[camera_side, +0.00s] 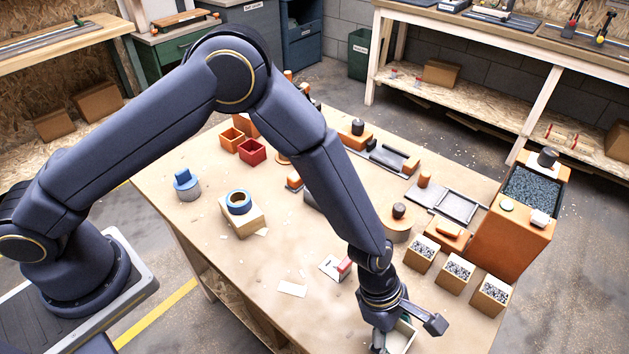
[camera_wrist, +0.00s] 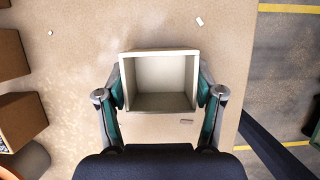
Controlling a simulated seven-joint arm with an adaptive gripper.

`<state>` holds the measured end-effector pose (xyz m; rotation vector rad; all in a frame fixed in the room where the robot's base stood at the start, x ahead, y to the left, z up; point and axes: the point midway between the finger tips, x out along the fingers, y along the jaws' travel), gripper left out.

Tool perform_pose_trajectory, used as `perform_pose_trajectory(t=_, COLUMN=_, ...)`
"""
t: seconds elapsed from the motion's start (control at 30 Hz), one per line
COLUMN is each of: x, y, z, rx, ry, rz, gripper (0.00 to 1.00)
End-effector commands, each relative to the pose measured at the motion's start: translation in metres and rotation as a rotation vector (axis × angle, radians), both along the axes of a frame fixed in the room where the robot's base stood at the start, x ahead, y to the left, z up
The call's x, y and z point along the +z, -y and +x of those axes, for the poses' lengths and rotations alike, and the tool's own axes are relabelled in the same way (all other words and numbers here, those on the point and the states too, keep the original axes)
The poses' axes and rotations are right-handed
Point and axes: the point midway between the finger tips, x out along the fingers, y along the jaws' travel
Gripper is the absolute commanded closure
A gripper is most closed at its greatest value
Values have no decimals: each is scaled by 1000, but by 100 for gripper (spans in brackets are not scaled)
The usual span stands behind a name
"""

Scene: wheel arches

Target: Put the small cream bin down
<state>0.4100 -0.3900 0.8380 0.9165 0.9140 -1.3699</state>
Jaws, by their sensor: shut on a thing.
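The small cream bin (camera_wrist: 160,102) is an open, empty box with its opening facing my wrist camera. My gripper (camera_wrist: 160,84) is shut on it, one teal-lined finger against each outer side. In the side view the bin (camera_side: 402,337) shows only partly below my gripper (camera_side: 390,340), near the table's front edge. The gripper hides much of it there. I cannot tell whether its base touches the table (camera_side: 330,312) or is held just above.
Several small bins of grey bits, one of them here (camera_side: 454,277), stand to the right. A large orange container (camera_side: 512,235) is behind them. A white card with a red item (camera_side: 338,268) lies left of my gripper. In the wrist view the table edge (camera_wrist: 243,60) runs close on the right.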

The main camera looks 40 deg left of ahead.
Motion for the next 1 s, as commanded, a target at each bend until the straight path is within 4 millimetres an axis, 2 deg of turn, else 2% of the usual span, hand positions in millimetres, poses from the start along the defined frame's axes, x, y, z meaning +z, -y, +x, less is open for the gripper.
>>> perform_pose_trajectory(t=0.03, x=-1, y=0, z=0, rx=1, ry=0, rz=0, gripper=32)
perform_pose_trajectory(t=0.27, x=-1, y=0, z=0, rx=1, ry=0, rz=0, gripper=8)
perform_pose_trajectory(t=0.63, x=3, y=0, z=0, rx=0, ry=1, rz=-1, gripper=8)
perform_pose_trajectory(t=0.77, x=19, y=-6, z=1, rx=1, ry=3, rz=-1, gripper=8)
perform_pose_trajectory(t=1.0, x=69, y=-27, z=1, rx=3, ry=4, rz=-2, gripper=8)
